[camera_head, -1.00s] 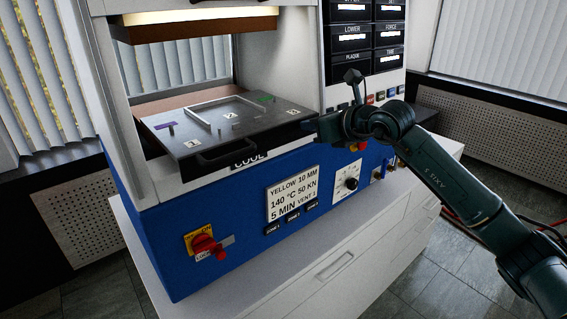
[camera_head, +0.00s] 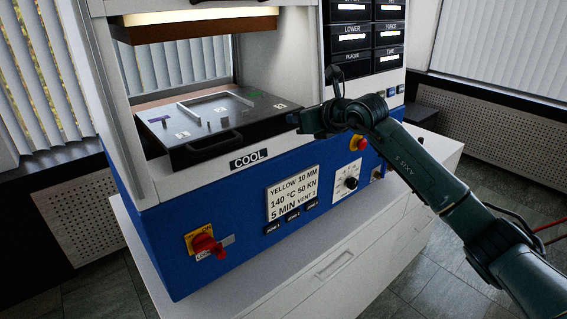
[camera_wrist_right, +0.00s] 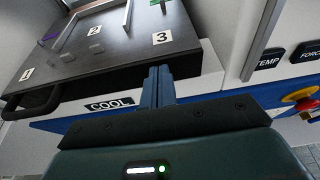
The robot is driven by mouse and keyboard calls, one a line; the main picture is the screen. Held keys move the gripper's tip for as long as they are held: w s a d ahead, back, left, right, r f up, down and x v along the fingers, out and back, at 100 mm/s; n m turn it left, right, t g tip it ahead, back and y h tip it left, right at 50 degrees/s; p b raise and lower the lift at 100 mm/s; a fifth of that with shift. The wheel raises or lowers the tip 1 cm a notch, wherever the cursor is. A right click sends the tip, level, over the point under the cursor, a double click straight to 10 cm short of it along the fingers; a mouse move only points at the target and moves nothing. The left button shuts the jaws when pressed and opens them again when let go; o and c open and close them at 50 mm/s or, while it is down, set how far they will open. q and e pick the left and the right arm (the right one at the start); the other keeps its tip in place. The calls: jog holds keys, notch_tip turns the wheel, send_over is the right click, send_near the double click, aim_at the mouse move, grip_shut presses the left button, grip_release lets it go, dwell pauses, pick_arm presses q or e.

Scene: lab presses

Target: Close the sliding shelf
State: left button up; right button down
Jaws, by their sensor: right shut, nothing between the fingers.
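The sliding shelf (camera_head: 235,128) is a dark plate with numbered labels and a black front handle (camera_head: 214,147). It sits in the press opening above the COOL label, its front part showing near the opening's edge. In the right wrist view the shelf (camera_wrist_right: 125,55) fills the upper left, with its handle (camera_wrist_right: 32,104) at the left. My right gripper (camera_head: 299,119) is shut and empty at the shelf's front right corner. Its fingers (camera_wrist_right: 157,76) are at the front edge near label 3, seemingly touching it. My left gripper is not in view.
The blue press front (camera_head: 190,250) carries a red switch (camera_head: 206,246), a yellow and red button (camera_head: 358,143) and a dial. A heated upper plate (camera_head: 200,25) hangs above the shelf with a clear gap. The white cabinet (camera_head: 330,265) stands below.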

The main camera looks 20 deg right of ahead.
aim_at(288, 112)
jog(key=shift+w+a, duration=0.15)
jog(key=shift+w, duration=0.15)
jog(key=shift+w+a, duration=0.35)
jog(key=shift+w, duration=0.5)
jog(key=shift+w+a, duration=0.35)
jog(key=shift+w, duration=0.5)
jog(key=shift+w+a, duration=0.35)
jog(key=shift+w, duration=0.6)
jog(key=shift+w+a, duration=0.35)
jog(key=shift+w, duration=0.45)
jog(key=shift+w+a, duration=0.35)
jog(key=shift+w, duration=0.4)
jog(key=shift+s+d, duration=0.3)
jog(key=shift+s, duration=0.3)
jog(key=shift+s+d, duration=0.25)
jog(key=shift+s, duration=0.3)
jog(key=shift+s+d+f, duration=0.1)
jog(key=shift+s+d, duration=0.15)
jog(key=shift+s, duration=0.35)
jog(key=shift+s+d, duration=0.25)
jog(key=shift+s, duration=0.3)
jog(key=s+d+b, duration=0.2)
jog(key=s+b, duration=0.1)
jog(key=s, duration=0.3)
jog(key=shift+s+d, duration=0.3)
